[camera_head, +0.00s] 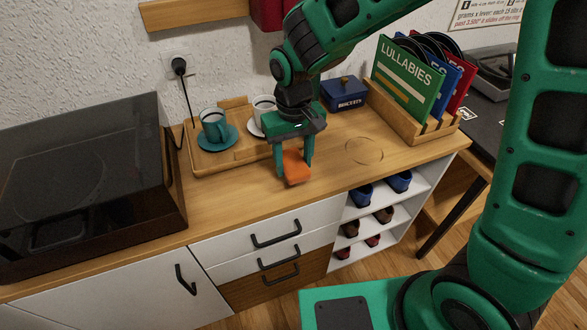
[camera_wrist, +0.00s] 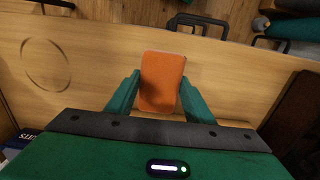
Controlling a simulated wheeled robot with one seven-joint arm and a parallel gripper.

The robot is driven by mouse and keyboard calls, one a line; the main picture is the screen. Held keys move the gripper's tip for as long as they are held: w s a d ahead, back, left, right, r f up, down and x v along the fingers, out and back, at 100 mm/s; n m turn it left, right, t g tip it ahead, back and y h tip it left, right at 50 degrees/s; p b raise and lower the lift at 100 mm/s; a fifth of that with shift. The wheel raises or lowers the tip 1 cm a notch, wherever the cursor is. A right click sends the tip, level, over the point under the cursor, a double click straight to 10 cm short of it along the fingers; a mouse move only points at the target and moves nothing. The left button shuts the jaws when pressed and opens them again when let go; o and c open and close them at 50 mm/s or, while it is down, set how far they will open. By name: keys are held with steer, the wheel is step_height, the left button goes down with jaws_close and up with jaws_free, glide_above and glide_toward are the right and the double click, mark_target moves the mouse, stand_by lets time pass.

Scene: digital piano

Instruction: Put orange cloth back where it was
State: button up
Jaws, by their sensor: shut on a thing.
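The orange cloth (camera_head: 295,168) is a small folded pad between the two fingers of my gripper (camera_head: 293,165), above the wooden cabinet top near its front edge. In the wrist view the cloth (camera_wrist: 162,80) sits between both green fingertips (camera_wrist: 160,88), which press on its sides. My gripper is shut on it. Whether the cloth's lower edge touches the cabinet top is hard to tell. A faint ring mark (camera_head: 364,151) is on the wood to the right, and it shows at the left in the wrist view (camera_wrist: 46,65).
A wooden tray (camera_head: 217,158) with a teal cup (camera_head: 214,125) and a white cup (camera_head: 264,106) stands behind to the left. A blue box (camera_head: 344,94) and a record rack (camera_head: 415,119) stand at the back right. A dark-lidded turntable (camera_head: 80,170) fills the left. The front wood around the ring is clear.

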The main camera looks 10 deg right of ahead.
mark_target(293, 171)
steer(key=shift+f, duration=1.75)
steer(key=o, duration=1.1)
steer(key=shift+f, duration=0.1)
step_height(293, 171, up, 12)
steer(key=shift+r, duration=0.15)
